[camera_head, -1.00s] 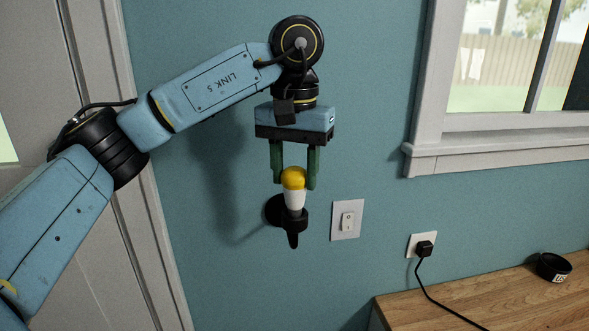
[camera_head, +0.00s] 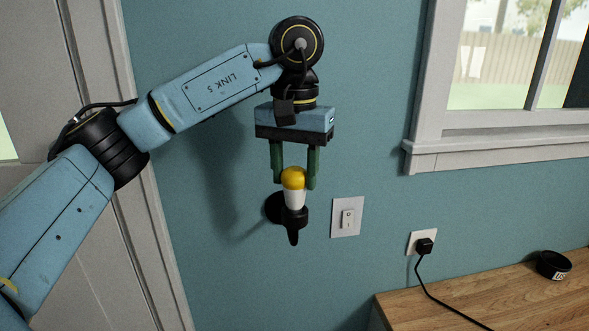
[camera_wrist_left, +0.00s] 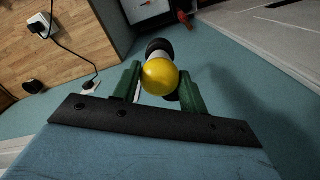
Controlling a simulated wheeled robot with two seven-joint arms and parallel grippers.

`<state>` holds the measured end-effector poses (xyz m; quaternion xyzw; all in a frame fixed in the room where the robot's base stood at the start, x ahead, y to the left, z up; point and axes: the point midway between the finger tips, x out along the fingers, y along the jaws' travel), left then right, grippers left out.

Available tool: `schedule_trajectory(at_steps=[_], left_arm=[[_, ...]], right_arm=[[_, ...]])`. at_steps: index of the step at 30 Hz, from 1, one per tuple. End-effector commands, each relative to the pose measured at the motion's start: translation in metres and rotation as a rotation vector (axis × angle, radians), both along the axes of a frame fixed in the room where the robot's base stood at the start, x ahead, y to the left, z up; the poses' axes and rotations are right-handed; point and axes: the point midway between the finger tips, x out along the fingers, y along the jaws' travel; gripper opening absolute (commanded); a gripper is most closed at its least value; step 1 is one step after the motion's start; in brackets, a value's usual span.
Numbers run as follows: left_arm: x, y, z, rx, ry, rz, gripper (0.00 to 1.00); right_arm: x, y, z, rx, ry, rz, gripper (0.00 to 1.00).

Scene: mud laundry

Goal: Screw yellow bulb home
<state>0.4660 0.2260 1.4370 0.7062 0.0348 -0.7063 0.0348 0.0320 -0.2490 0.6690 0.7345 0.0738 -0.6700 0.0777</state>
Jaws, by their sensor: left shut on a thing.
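The yellow bulb (camera_head: 293,178) has a yellow dome and a white lower part. It stands upright with its lower end at the black wall socket (camera_head: 292,218); how deep it sits cannot be told. My left gripper (camera_head: 294,183) comes down from above, its green fingers on either side of the dome and shut on it. In the left wrist view the yellow dome (camera_wrist_left: 160,77) lies between the green fingers, with the dark socket (camera_wrist_left: 159,46) beyond it. My right gripper is not in view.
A white wall switch (camera_head: 347,217) is just right of the socket. Farther right are an outlet with a black plug (camera_head: 424,247) and cord, and a wooden counter (camera_head: 490,297) with a black ring-shaped object (camera_head: 553,265). A window sill (camera_head: 500,154) juts out above. A door is at left.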

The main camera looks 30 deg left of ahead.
Motion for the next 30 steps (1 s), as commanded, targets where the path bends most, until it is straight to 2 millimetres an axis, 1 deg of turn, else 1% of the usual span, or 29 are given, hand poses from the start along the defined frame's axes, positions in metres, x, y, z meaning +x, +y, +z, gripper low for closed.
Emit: schedule_trajectory(at_steps=[14,22,25,30], left_arm=[[0.0000,0.0001,-0.0025,0.000,0.000,-0.008,0.15],[0.0001,0.0005,-0.0016,-0.001,-0.002,-0.231,0.15],[0.0002,0.0006,-0.0017,-0.001,-0.003,-0.262,0.15],[0.0003,0.0007,-0.0016,-0.001,-0.004,-0.261,0.15]], right_arm=[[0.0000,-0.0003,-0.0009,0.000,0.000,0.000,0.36],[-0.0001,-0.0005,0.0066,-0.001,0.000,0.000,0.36],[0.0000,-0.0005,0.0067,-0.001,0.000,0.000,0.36],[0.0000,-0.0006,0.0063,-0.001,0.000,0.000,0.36]])
